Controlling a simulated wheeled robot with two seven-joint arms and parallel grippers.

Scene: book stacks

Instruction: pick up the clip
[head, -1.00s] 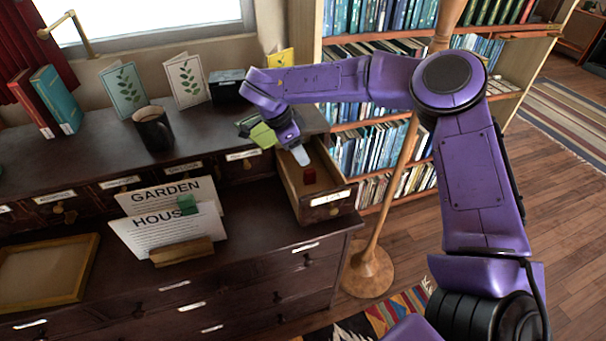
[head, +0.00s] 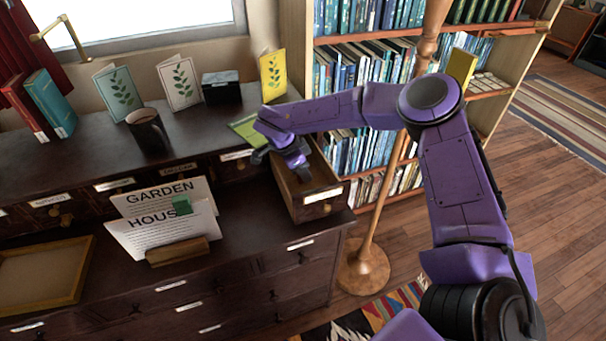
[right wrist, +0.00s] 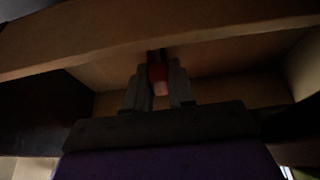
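The clip is a small red piece in the open drawer (head: 287,204). In the head view my right gripper (head: 304,176) reaches down into this drawer and hides the clip. In the right wrist view the red clip (right wrist: 158,76) sits between the two grey fingers of my right gripper (right wrist: 160,88). It fills the narrow gap, and the fingers appear shut on it, inside the drawer's wooden walls. My left gripper is in neither view.
A letter holder (head: 180,250) with papers and a green clip (head: 182,205) stands left of the drawer. A mug (head: 148,130), cards and a black box (head: 221,87) stand on the upper ledge. A lamp pole (head: 372,225) and bookcase are close on the right.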

